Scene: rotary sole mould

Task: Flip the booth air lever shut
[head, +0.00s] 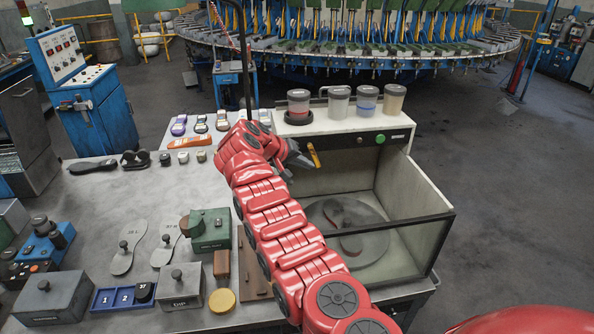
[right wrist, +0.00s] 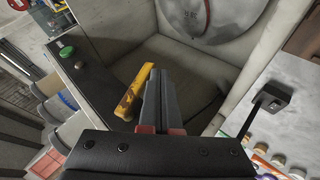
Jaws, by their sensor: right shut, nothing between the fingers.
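The booth air lever is a short yellow handle (head: 314,156) on the front panel of the spray booth (head: 345,137), at its left end. In the head view it stands steeply, tilted slightly. In the right wrist view the worn yellow lever (right wrist: 133,92) lies just left of my fingers. My right gripper (head: 303,160) is shut and empty, close beside the lever on its left. I cannot tell whether the fingers touch it. The lever's pivot is hard to make out. My left gripper is not in view.
The booth has a green button (head: 381,139), a glass-sided chamber with a round turntable (head: 375,246), and several lidded pots on top, including a red one (head: 298,102). The grey bench (head: 120,215) to the left holds soles, boxes and a green block (head: 209,230). A thin black post (head: 246,70) rises behind my right arm.

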